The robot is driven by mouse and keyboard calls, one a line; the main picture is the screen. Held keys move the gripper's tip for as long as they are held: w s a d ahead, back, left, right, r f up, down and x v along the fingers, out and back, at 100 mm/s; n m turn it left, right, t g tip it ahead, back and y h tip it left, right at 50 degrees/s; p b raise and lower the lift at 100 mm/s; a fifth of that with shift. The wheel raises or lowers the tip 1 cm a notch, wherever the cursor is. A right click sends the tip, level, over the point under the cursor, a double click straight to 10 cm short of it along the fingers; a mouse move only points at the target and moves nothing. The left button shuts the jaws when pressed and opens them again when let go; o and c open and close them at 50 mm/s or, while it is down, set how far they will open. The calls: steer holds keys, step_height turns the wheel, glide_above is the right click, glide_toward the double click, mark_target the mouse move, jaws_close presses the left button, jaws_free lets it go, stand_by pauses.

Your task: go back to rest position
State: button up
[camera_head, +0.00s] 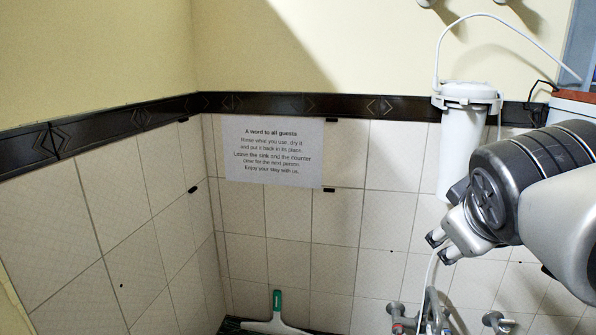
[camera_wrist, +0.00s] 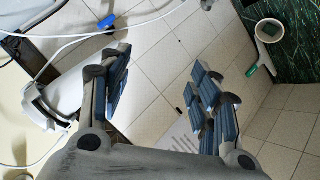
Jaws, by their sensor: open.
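My gripper (camera_head: 441,247) is at the right of the head view, in front of the tiled wall, with its fingers pointing down and left. In the wrist view my gripper (camera_wrist: 162,92) shows its two blue-padded fingers spread wide apart, with nothing between them. The white cylindrical water purifier (camera_head: 461,150) hangs on the wall above and behind it. It also appears at the left of the wrist view (camera_wrist: 48,108), beside the left finger and partly hidden by it.
A faucet (camera_head: 432,312) stands below my gripper. A squeegee with a green handle (camera_head: 277,300) is at the bottom centre. A cup (camera_wrist: 268,31) stands on the dark green counter (camera_wrist: 297,66). A paper notice (camera_head: 272,152) is on the wall. The left side is clear.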

steer(key=s+a+f+m+g+y+b, duration=0.1)
steer(key=s+a+f+b, duration=0.2)
steer(key=f, duration=0.7)
steer(key=s+a+f+m+g+y+b, duration=0.1)
steer(key=s+a+f+m+g+b, duration=0.1)
steer(key=s+f, duration=0.6)
steer(key=s+a+f+m+g+y+b, duration=0.1)
steer(key=s+a+f+b, duration=0.3)
steer(key=f, duration=0.8)
steer(key=shift+s+a+f+g+y, duration=0.15)
steer(key=shift+s+a+g+y, duration=0.45)
steer(key=shift+s, duration=0.6)
